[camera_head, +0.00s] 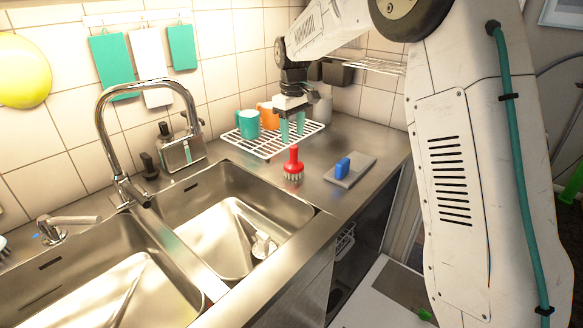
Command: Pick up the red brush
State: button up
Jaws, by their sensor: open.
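The red brush (293,164) stands upright on the steel counter, bristles down, between the right sink basin and a grey board. Its red handle points up and its pale bristles touch the counter. My gripper (292,129) points down in the picture's upper middle, with two teal fingers apart and nothing between them. The fingertips appear just above and behind the brush handle, in front of the white wire rack. The exact gap in depth between fingers and handle is hard to tell.
A white wire rack (262,149) holds a teal mug (248,124) and an orange mug (265,112). A blue block-like item (342,168) sits on a grey board (357,172) to the right. A tall faucet (104,120) rises behind the sink basins (215,235).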

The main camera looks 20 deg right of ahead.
aim_at(294, 146)
notch_tip(294, 146, down, 7)
jog(key=shift+s+d+r, duration=0.15)
grip_shut()
